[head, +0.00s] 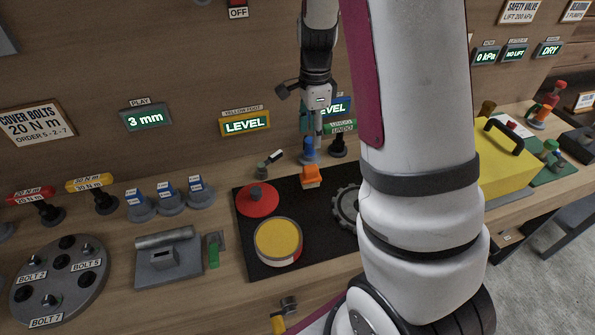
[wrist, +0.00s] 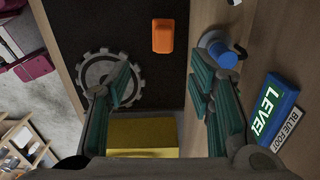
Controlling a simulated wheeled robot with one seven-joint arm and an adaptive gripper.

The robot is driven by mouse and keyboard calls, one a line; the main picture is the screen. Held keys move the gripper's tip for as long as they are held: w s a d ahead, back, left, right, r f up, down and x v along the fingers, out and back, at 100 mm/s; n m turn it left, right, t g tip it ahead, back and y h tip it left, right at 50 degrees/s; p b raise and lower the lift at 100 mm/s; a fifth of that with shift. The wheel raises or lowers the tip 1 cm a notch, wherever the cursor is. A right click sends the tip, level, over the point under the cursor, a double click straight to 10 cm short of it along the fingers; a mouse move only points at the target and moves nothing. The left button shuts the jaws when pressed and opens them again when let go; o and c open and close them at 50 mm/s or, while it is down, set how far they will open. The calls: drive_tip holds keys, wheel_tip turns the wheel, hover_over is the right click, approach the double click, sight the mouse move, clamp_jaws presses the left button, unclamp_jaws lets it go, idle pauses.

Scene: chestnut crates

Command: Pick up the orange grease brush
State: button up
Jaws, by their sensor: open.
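The orange grease brush (head: 311,177) is a small orange block on the black mat (head: 285,263), near the mat's back edge. In the wrist view the brush (wrist: 162,36) lies at the top centre, ahead of the fingertips and apart from them. My gripper (head: 319,128) is above the back of the bench, higher than the brush. In the wrist view my gripper (wrist: 161,85) is open, its green-padded fingers wide apart with nothing held between them.
A blue-topped knob (head: 309,151) stands just behind the brush. A grey gear (head: 346,203), a red disc (head: 257,199) and a yellow-topped round tin (head: 278,241) share the mat. A yellow box (head: 503,165) stands to the right. My arm hides part of the bench.

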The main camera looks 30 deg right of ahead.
hover_over(311, 167)
drive_tip(key=f, duration=0.8)
drive_tip(key=shift+s+a+f+p, duration=0.25)
drive_tip(key=shift+p, duration=0.15)
drive_tip(key=shift+w+d+f+p, duration=0.15)
drive_tip(key=shift+f+p, duration=0.2)
drive_tip(key=shift+f, duration=1.05)
drive_tip(key=shift+w+d+f+p, duration=0.1)
drive_tip(key=shift+f+p, duration=0.2)
drive_tip(key=shift+f, duration=1.05)
clamp_jaws()
